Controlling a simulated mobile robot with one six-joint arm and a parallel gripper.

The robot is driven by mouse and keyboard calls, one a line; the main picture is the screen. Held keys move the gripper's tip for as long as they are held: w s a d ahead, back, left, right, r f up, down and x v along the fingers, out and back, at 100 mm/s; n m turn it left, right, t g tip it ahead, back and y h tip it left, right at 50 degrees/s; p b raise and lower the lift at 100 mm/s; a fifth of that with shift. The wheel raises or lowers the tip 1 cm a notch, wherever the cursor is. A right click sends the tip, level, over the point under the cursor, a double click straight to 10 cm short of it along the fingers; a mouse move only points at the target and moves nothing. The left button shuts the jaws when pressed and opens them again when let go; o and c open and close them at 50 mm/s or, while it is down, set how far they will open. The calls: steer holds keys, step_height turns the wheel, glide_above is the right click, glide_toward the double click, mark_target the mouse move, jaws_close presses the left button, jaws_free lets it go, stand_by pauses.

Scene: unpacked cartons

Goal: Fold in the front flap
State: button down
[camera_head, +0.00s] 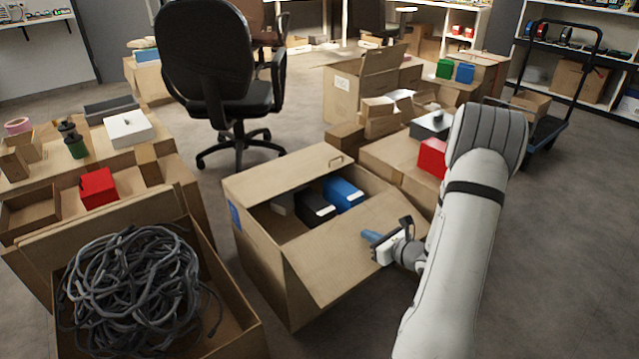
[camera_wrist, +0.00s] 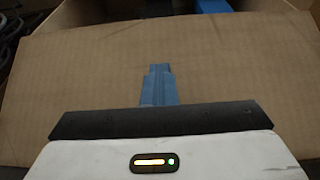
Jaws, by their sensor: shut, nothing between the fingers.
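The open carton (camera_head: 262,268) stands on the floor in the middle of the head view. Its front flap (camera_head: 347,250) slants outward and down from the opening toward my arm. In the wrist view the flap (camera_wrist: 70,80) fills most of the picture as a broad cardboard panel.
Inside the carton are a black box (camera_head: 315,205) and a blue box (camera_head: 343,193). A carton of grey cables (camera_head: 135,285) stands at the left. Cartons with a red box (camera_head: 432,157) stand close behind my arm.

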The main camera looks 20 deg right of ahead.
step_height(320, 180, up, 7)
steer(key=s+p, duration=0.2)
steer(key=w+a+r+p, duration=0.2)
steer(key=w+r+p, duration=0.3)
steer(key=w+r, duration=0.15)
steer(key=f+b+x, duration=0.1)
steer(key=b+x, duration=0.1)
steer(key=x, duration=0.4)
steer(key=f+b+x, duration=0.1)
steer(key=b+x, duration=0.1)
steer(key=x, duration=0.5)
steer(key=s+f+b+x, duration=0.1)
steer(key=f+b+x, duration=0.1)
steer(key=x, duration=0.5)
steer(key=shift+s+d+b, duration=0.1)
steer(key=shift+d+b, duration=0.2)
steer(key=shift+b, duration=0.15)
steer(key=shift+f, duration=0.45)
step_height(320, 180, up, 7)
steer(key=p, duration=0.4)
steer(key=shift+w, duration=0.4)
steer(key=shift+a+r, duration=0.15)
